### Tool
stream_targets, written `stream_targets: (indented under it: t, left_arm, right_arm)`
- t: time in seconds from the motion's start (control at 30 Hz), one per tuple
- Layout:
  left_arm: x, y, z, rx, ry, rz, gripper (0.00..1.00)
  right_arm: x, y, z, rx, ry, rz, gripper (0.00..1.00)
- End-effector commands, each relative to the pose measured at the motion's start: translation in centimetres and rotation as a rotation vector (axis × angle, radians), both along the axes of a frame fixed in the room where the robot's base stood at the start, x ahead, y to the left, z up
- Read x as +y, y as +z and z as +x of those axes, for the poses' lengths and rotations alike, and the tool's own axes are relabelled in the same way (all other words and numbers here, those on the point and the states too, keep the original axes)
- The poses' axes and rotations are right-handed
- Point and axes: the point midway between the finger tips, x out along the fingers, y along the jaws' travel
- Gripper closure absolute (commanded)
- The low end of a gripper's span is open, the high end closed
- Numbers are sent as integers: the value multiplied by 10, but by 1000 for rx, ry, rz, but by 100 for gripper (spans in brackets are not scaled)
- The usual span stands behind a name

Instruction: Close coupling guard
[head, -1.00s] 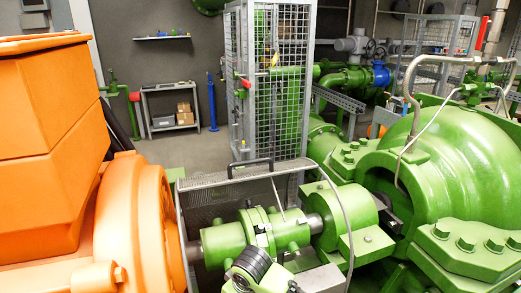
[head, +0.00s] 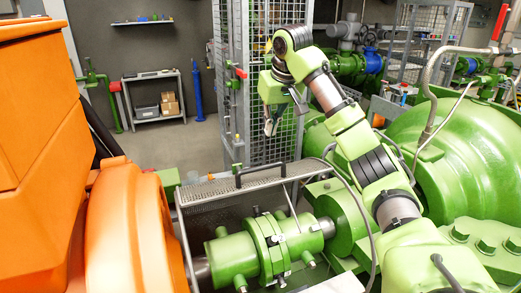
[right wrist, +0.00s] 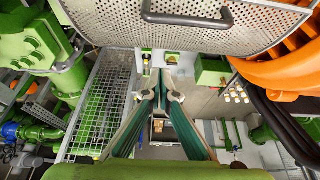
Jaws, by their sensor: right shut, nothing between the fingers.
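The coupling guard (head: 215,190) is a perforated metal cover with a thin frame. In the head view it stands raised behind the green shaft coupling (head: 268,245), which is exposed. Its black handle (head: 258,172) is on the top edge. In the right wrist view the guard (right wrist: 120,22) and its handle (right wrist: 188,20) fill the top. My right gripper (head: 270,127) is above and beyond the handle, apart from it, pointing down, shut and empty. Its fingers (right wrist: 161,82) also show in the right wrist view. My left gripper is not in view.
The orange motor housing (head: 140,235) stands left of the coupling and the large green pump casing (head: 455,150) right of it. A tall mesh cage (head: 228,75) stands behind the guard. A shelf cart (head: 150,85) is at the back left, with open floor before it.

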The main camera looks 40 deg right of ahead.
Motion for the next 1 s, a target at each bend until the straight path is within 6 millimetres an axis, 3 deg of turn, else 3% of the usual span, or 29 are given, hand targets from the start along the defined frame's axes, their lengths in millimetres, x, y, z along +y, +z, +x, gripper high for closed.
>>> stream_targets:
  t: [0.1, 0.2, 0.27, 0.47, 0.57, 0.67, 0.83, 1.0]
  left_arm:
    - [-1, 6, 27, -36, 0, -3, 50]
    - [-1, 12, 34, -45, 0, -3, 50]
    - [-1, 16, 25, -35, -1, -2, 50]
    - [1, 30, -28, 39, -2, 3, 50]
    - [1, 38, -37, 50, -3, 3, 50]
    - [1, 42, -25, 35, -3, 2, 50]
    - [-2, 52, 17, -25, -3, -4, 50]
    - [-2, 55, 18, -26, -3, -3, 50]
  right_arm:
    - [-3, -4, 2, 0, -5, 2, 100]
    - [-5, -18, 6, 3, -5, 2, 100]
    - [-6, -28, 11, 3, -5, 2, 100]
    - [-11, -68, 26, 3, -5, 2, 100]
    - [-13, -88, 34, 3, -4, 1, 100]
    - [-11, -88, 23, -4, -2, -1, 100]
    - [-5, -89, 7, -4, -2, -1, 100]
    - [-2, -91, -1, -3, -1, 1, 100]
